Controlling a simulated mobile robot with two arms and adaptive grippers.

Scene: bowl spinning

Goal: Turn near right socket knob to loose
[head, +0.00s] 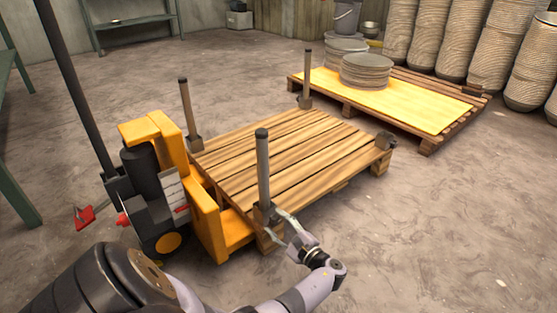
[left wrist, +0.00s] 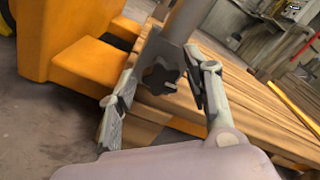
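A wooden pallet (head: 290,165) has corner sockets, three of them holding upright posts. The socket at its near corner (head: 265,213) holds a post (head: 263,165). In the left wrist view this socket (left wrist: 172,52) carries a dark, lobed knob (left wrist: 160,79) on its face. My left gripper (head: 277,230) is at this socket, with its fingers spread. In the left wrist view my left gripper (left wrist: 160,85) has one finger on each side of the knob, with gaps showing. The knob's setting cannot be read. My right gripper is not in view.
A yellow pallet truck (head: 205,215) stands at the pallet's left end. Behind is another pallet (head: 430,148) with a yellow sheet (head: 415,105) and stacked round plates (head: 366,72). Ribbed stacks (head: 465,40) line the back right. Floor at the front right is clear.

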